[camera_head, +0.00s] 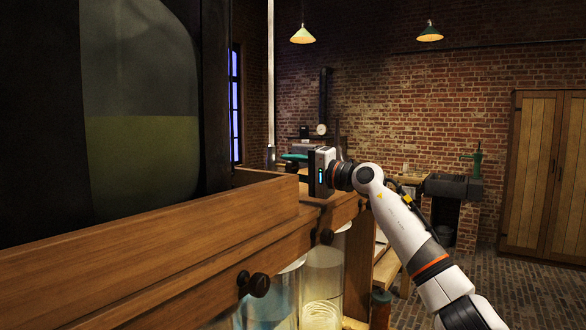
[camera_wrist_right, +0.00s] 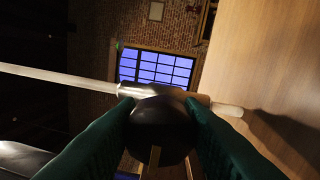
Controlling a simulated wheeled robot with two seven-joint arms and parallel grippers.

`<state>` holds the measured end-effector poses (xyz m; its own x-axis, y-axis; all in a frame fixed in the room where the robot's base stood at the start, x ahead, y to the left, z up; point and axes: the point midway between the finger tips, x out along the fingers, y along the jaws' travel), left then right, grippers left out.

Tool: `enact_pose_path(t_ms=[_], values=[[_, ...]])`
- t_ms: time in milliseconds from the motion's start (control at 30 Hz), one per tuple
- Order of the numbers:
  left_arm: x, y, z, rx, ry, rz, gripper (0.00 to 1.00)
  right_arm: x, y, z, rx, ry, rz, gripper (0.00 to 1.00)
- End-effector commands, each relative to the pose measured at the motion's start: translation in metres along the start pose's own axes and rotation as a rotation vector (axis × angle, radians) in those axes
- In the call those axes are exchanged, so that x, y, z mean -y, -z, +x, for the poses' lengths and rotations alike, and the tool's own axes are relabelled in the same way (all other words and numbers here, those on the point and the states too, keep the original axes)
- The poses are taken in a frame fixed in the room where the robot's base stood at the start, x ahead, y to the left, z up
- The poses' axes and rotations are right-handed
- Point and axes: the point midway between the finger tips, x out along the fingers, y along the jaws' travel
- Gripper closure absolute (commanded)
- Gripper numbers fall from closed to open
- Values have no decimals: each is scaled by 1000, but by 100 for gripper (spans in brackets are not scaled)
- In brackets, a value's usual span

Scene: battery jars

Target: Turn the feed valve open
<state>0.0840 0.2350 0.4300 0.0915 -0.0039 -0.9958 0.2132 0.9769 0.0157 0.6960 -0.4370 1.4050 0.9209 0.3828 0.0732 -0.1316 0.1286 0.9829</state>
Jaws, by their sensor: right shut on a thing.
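My right gripper (camera_head: 313,171) is at the far end of the wooden bench top, its arm coming in from the lower right. In the right wrist view its green fingers (camera_wrist_right: 160,125) are shut on a dark, rounded handle (camera_wrist_right: 158,133), which appears to be the feed valve's. A pale stripe shows on the handle's near face. Behind it a thin metal pipe (camera_wrist_right: 60,80) runs off to the left and a short pale end (camera_wrist_right: 227,109) sticks out to the right. In the head view the handle is hidden by the gripper. My left gripper is not in view.
A wooden bench (camera_head: 170,240) with dark knobs (camera_head: 255,285) on its front holds a large glass jar (camera_head: 140,160) of greenish liquid. Glass jars (camera_head: 322,285) stand beneath. A wooden cupboard (camera_head: 545,170) stands back right. The brick floor (camera_head: 530,290) at right is clear.

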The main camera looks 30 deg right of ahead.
Motion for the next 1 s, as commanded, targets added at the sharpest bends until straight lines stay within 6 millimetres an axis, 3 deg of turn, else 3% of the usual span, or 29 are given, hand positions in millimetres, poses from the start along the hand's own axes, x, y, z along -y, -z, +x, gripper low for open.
enact_pose_path(t_ms=[100,133,233,633,1000], values=[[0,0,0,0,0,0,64,-2,0,0,2,-4,-3,89],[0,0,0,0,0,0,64,-2,0,0,2,-4,-3,63],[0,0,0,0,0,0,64,-2,0,0,2,-3,-2,46],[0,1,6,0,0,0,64,2,-1,-9,3,-1,-2,46],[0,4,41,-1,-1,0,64,5,0,-82,5,1,-4,46]])
